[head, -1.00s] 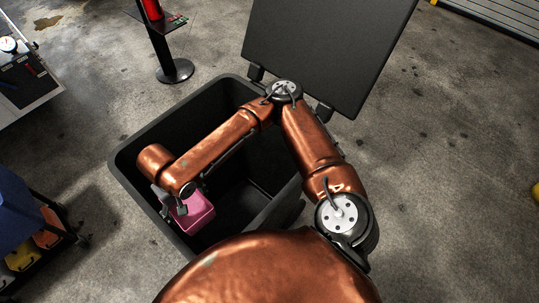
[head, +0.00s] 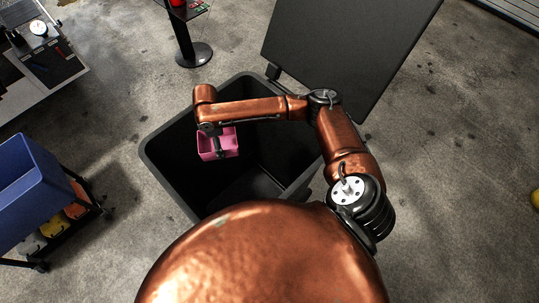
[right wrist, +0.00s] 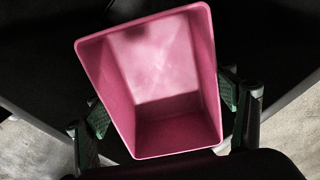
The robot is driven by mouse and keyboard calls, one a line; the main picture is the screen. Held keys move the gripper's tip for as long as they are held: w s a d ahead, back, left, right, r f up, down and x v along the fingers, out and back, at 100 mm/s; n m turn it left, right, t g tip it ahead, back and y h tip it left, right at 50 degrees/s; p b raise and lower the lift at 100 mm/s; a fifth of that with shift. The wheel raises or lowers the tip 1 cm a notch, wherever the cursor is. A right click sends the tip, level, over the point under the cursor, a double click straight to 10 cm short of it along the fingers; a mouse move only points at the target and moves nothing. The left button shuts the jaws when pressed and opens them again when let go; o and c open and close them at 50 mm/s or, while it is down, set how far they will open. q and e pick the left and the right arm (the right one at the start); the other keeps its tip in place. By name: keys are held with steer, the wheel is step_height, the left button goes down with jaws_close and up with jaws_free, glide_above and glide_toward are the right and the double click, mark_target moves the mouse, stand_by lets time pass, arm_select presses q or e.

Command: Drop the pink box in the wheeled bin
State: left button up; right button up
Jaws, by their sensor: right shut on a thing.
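The pink box (head: 226,144) is an open-topped bin, seen over the mouth of the dark wheeled bin (head: 155,169) in the head view. My right gripper (head: 217,138) is shut on the pink box. In the right wrist view the pink box (right wrist: 160,85) fills the middle, empty inside, with a green-padded finger of the right gripper (right wrist: 168,112) on each side. The wheeled bin's lid (head: 345,50) is swung open at the back. The box's height relative to the bin's rim is hard to tell. My left gripper is not in view.
A blue bin (head: 30,180) on a cart with yellow and orange items stands at the left. A workbench (head: 45,65) is at the upper left. A black post on a round base (head: 193,54) stands behind the wheeled bin. Floor at the right is mostly clear.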

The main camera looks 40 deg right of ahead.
arm_select(q)
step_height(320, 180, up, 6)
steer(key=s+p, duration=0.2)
steer(key=p, duration=0.3)
arm_select(e)
steer(key=w+d+f+n, duration=0.1)
steer(key=d+n, duration=0.4)
steer(key=d, duration=0.4)
arm_select(q)
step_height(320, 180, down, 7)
steer(key=b, duration=0.7)
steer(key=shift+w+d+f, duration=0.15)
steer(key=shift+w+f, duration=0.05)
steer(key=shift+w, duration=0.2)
arm_select(e)
step_height(320, 180, down, 6)
steer(key=shift+d+f+n, duration=0.15)
steer(key=shift+f+n, duration=0.05)
steer(key=shift+n, duration=0.1)
steer(key=o, duration=1.3)
steer(key=shift+c, duration=0.2)
step_height(320, 180, up, 12)
